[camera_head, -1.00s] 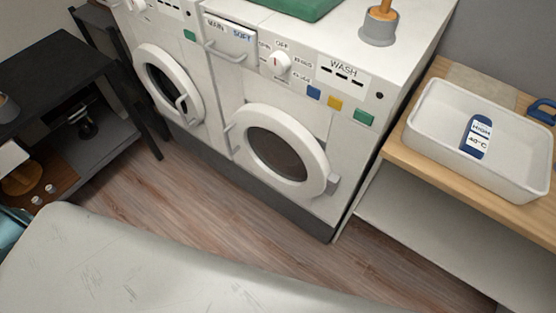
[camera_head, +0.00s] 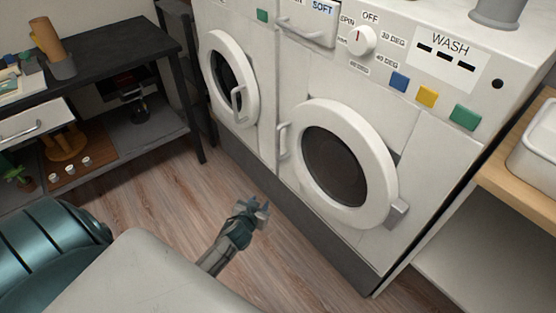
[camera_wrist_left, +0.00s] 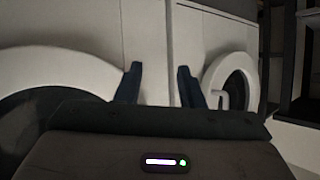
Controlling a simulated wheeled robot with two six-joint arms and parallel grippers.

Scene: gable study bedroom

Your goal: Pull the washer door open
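The washer (camera_head: 435,131) is the white machine on the right, with the WASH label on its panel. Its round door (camera_head: 390,181) has a white ring, dark glass and looks shut. A pale handle (camera_head: 283,141) sits at the door's left edge, and a grey hinge block at its lower right. My left gripper (camera_head: 258,206) is in front of the washer, below and left of the handle, apart from it. In the left wrist view its two dark fingers (camera_wrist_left: 159,86) stand apart with nothing between them. My right gripper is not in view.
A second white machine with a round door (camera_head: 215,108) and handle stands left of the washer. A black shelf table (camera_head: 110,58) is at the far left. A wooden-topped bench (camera_head: 513,186) with a white basin (camera_head: 535,140) is at the right. Wooden floor (camera_head: 185,205) lies clear before the machines.

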